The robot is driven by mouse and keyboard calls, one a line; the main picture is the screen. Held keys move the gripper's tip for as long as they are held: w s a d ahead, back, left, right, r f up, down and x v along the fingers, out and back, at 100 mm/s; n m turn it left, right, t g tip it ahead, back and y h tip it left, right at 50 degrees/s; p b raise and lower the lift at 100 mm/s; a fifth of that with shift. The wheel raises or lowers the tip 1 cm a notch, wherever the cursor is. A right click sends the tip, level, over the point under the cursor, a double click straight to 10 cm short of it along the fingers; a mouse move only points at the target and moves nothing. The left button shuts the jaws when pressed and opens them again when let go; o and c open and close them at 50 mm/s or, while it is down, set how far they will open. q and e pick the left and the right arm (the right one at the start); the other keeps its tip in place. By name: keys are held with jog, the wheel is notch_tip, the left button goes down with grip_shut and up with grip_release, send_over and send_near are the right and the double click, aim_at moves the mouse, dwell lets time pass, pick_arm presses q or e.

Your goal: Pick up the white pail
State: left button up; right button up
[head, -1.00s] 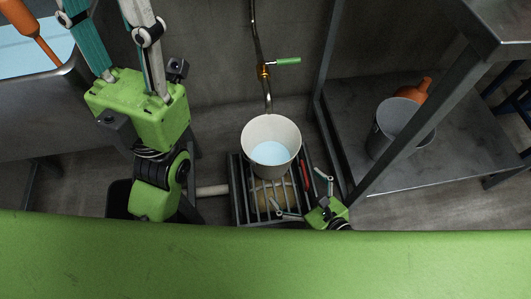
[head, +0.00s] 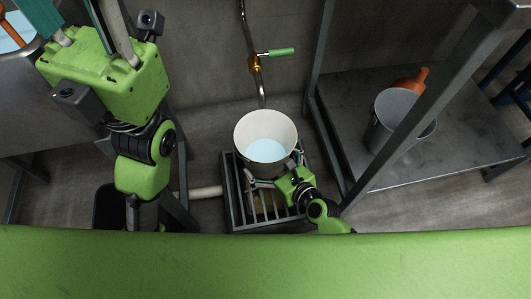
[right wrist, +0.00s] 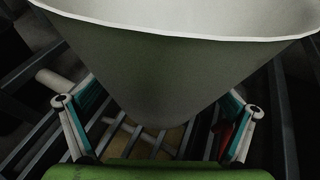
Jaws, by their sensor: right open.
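The white pail (head: 265,132) stands upright on a dark slatted stand below a pipe, with pale blue liquid inside. My right gripper (head: 272,172) is open at the pail's near side, low on its wall. In the right wrist view the pail (right wrist: 175,75) fills the upper middle, and the open fingers (right wrist: 155,112) stand apart on either side of its lower part. I cannot tell whether they touch it. The pail's far side and base are hidden there. My left gripper (head: 85,25) is raised at the upper left, its fingertips cut off by the frame.
A pipe with a brass valve and green handle (head: 281,52) comes down behind the pail. The slatted stand (head: 232,190) is under it. On the right, a metal shelf (head: 460,125) holds a grey bucket (head: 380,135) and an orange object (head: 412,80). A shelf post rises right of the pail.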

jog(key=shift+w+a+f, duration=0.2)
jog(key=shift+w+a, duration=0.1)
jog(key=shift+w, duration=0.1)
jog(key=shift+c, duration=0.4)
jog(key=c, duration=1.3)
jog(key=shift+r, duration=0.15)
jog(key=shift+c, duration=0.9)
jog(key=shift+r, duration=0.2)
